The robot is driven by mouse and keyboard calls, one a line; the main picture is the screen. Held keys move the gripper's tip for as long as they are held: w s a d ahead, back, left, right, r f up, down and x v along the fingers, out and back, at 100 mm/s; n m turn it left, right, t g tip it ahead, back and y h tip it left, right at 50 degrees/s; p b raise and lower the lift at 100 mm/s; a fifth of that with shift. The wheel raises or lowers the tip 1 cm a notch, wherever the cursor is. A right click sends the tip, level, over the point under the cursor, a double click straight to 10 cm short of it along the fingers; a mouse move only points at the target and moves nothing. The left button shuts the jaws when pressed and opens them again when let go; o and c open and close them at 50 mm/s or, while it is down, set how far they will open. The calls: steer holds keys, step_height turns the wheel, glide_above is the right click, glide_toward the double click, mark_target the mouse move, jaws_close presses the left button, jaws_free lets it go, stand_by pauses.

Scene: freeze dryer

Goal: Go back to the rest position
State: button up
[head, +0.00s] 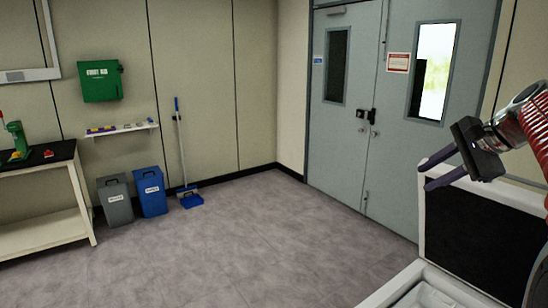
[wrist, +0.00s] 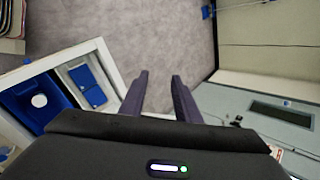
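My gripper (head: 436,172) is at the right side of the head view, raised above a black and white surface and pointing left. In the wrist view its two dark purple fingers (wrist: 158,95) are spread apart with only floor seen between them. It is open and holds nothing.
Grey double doors (head: 345,110) stand behind the gripper. A dark-topped bench (head: 45,215), a grey bin (head: 116,205) and a blue bin (head: 150,195) line the left wall. The middle floor is clear. The wrist view shows a white-framed unit (wrist: 112,68) with blue parts.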

steer(key=s+a+f+n+g, duration=0.1)
steer(key=s+a+f+n, duration=0.25)
steer(key=s+a, duration=0.45)
steer(key=s+a+f+n+h, duration=0.2)
steer(key=s+a+f+n, duration=0.4)
steer(key=s, duration=0.4)
steer(key=s+a+f+n+g+h, duration=0.1)
steer(key=s+a+f+n, duration=0.6)
steer(key=s+f, duration=0.3)
steer(key=shift+s+a+f+h, duration=0.15)
steer(key=shift+a+f+h, duration=0.25)
steer(key=shift+a+f, duration=0.4)
steer(key=shift+d, duration=0.1)
